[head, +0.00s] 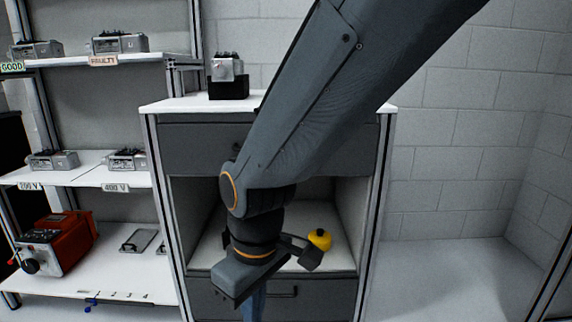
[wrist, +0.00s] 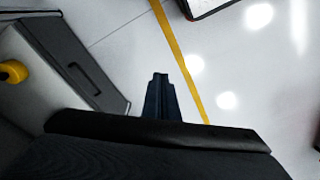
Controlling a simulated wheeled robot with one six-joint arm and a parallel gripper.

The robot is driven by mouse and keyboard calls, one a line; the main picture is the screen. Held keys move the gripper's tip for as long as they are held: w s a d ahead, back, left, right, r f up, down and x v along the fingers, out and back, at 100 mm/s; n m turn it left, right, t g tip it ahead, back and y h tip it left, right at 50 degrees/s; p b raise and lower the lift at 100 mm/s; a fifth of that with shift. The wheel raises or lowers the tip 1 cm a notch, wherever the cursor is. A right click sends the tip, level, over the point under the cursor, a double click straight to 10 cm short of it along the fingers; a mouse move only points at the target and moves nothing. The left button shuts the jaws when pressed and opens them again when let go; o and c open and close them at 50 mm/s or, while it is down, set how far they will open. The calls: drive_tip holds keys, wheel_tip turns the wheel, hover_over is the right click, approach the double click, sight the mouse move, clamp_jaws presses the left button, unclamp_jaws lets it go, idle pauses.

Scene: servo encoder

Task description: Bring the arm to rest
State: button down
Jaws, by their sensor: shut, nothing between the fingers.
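My arm (head: 310,95) reaches down from the upper right across the middle of the head view, in front of the cabinet. My gripper (head: 254,306) points downward at the bottom of that view, and its tips run past the lower edge. In the wrist view my gripper (wrist: 160,78) shows its fingers together, with nothing between them, over the pale floor. It is apart from the cabinet's drawer front.
The cabinet (head: 150,125) has an open middle bay holding a yellow object (head: 320,238). A grey device sits on a black block (head: 229,88) on top. Shelves at left hold several devices and a red machine (head: 58,243). Floor at right (head: 440,280) is clear.

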drive_tip(key=s+d+m, duration=0.4)
drive_tip(key=s, duration=0.3)
drive_tip(key=d+r+m+p, duration=0.3)
drive_tip(key=d+r+p, duration=0.7)
drive_tip(key=r+p, duration=0.3)
drive_tip(key=d+r+m+h+p, duration=0.1)
drive_tip(key=d+r+m+p, duration=0.2)
drive_tip(key=d+r+p, duration=0.8)
drive_tip(key=shift+r+m+p, duration=0.4)
drive_tip(key=shift+r+p, duration=1.05)
drive_tip(key=shift+p, duration=2.05)
